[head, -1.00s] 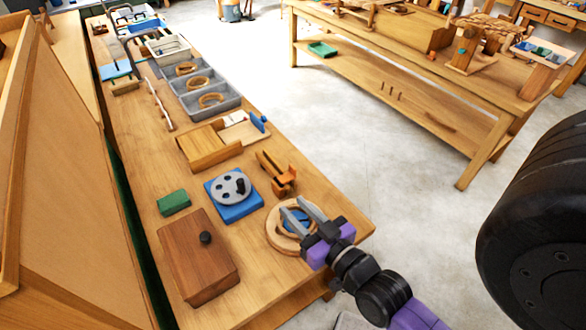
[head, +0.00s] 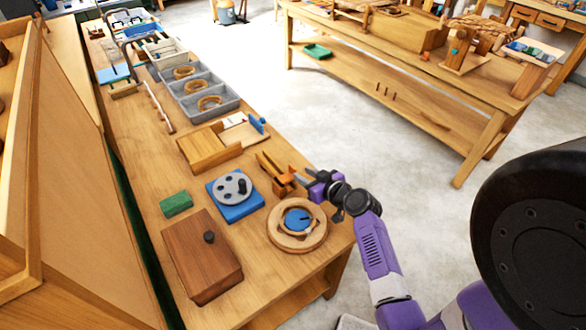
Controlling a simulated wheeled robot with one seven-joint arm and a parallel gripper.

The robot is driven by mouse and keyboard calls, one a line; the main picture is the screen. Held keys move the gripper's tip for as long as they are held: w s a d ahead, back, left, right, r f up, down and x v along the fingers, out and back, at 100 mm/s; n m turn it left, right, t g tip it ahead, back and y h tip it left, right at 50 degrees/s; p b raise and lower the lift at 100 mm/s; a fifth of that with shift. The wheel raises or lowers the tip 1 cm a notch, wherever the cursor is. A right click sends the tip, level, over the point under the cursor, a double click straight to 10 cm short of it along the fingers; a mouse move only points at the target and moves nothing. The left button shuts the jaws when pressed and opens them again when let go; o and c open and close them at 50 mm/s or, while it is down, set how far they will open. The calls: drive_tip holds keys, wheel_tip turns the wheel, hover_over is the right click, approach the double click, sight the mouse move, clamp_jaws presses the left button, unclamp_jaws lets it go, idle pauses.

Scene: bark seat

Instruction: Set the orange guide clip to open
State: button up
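The orange guide clip (head: 283,181) is part of a small wooden fixture (head: 266,163) near the right edge of the long workbench, in the head view. The clip is partly hidden by my gripper, and its setting is too small to tell. My gripper (head: 301,179) comes in from the right, with its grey fingers pointing left at the clip. The fingertips are at or very close to the clip. I cannot tell whether they touch it or how far apart they are.
A round wooden ring with a blue centre (head: 297,246) lies in front of the clip. A blue block with a grey dial (head: 235,211) stands to the left, near a green block (head: 176,204) and a brown lidded box (head: 188,265). An open wooden box (head: 205,150) is behind.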

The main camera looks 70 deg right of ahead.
sight(296, 170)
drive_tip(key=p+x, duration=0.1)
drive_tip(key=x, duration=0.6)
drive_tip(key=shift+w, duration=0.15)
drive_tip(key=shift+c, duration=0.2)
clamp_jaws()
idle(1.1)
